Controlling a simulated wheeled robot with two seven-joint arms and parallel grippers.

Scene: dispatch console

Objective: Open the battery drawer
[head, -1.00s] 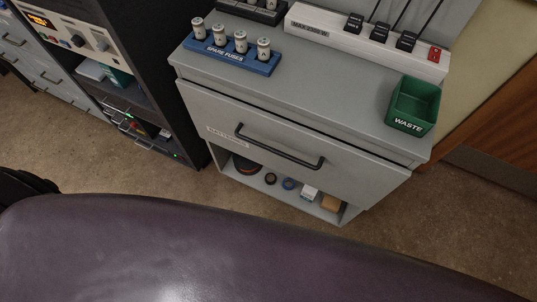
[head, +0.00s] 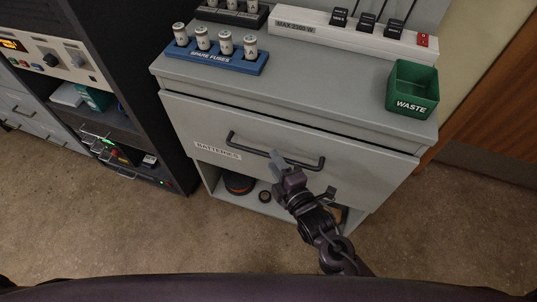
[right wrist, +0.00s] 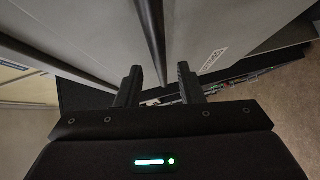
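The battery drawer (head: 350,160) is the grey front labelled BATTERIES (head: 218,150) in the cabinet below the counter. It looks closed, with a thin dark gap along its top edge. Its black bar handle (head: 247,147) runs across the front. My right gripper (head: 279,160) is at the middle of the handle. In the right wrist view its two fingers (right wrist: 160,86) are apart, and the handle bar (right wrist: 151,30) runs up between them. I cannot tell whether either finger touches the bar. My left gripper is not in view.
On the counter are a blue spare-fuses rack (head: 215,58), a white power strip (head: 350,38) and a green waste bin (head: 412,88). An open shelf (head: 228,195) with small items lies below the drawer. A dark equipment rack (head: 120,60) stands left. The floor in front is clear.

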